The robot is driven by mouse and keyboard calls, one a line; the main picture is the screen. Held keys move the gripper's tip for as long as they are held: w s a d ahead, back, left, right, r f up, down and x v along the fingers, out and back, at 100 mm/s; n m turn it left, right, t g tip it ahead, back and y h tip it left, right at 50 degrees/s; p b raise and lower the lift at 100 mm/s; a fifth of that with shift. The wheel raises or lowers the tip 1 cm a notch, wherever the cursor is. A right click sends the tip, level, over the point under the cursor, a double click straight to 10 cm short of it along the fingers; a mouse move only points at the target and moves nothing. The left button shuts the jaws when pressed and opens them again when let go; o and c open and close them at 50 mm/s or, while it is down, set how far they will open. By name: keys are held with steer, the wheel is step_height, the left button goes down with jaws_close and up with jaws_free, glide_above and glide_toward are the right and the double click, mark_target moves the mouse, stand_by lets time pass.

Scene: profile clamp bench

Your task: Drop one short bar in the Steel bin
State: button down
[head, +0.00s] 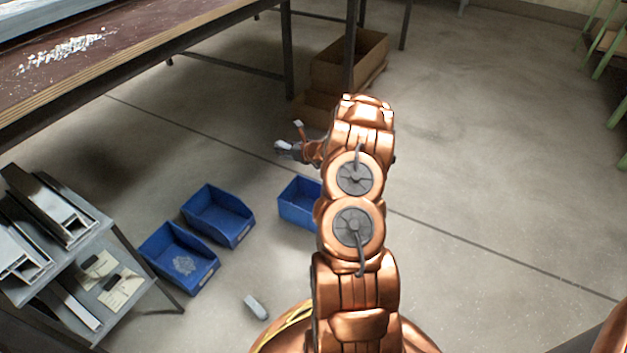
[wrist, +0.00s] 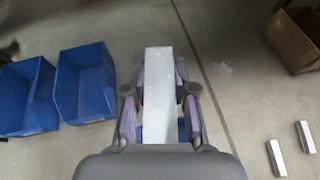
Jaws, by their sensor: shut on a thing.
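My gripper (wrist: 159,100) is shut on a short pale bar (wrist: 158,68), which sticks out beyond the fingers in the wrist view. In the head view my gripper (head: 291,146) is small, left of my arm and above the floor. Three blue bins stand on the floor: a left bin (head: 150,254), a middle bin (head: 240,236) and a right bin (head: 289,213), partly hidden by my arm. In the wrist view, blue shows beneath the held bar and gripper. No bin label is readable, so I cannot tell which is Steel.
A loose bar (head: 256,307) lies on the floor; two bars (wrist: 276,158) (wrist: 305,137) lie right in the wrist view. A shelf cart (head: 120,262) holds profiles at left. A workbench (head: 150,38) and cardboard box (head: 333,75) stand behind.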

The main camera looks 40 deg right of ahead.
steer(key=s+d+f+b, duration=0.1)
steer(key=s+d+f, duration=0.2)
steer(key=f, duration=0.7)
steer(key=s+d+f+b, duration=0.1)
steer(key=s+d+f, duration=0.2)
steer(key=f, duration=0.6)
steer(key=shift+s+f+b, duration=0.35)
steer(key=shift+s, duration=0.95)
steer(key=c, duration=0.8)
jaws_free()
steer(key=shift+c, duration=0.2)
steer(key=a+v, duration=0.1)
steer(key=v, duration=1.1)
steer(key=shift+d, duration=0.45)
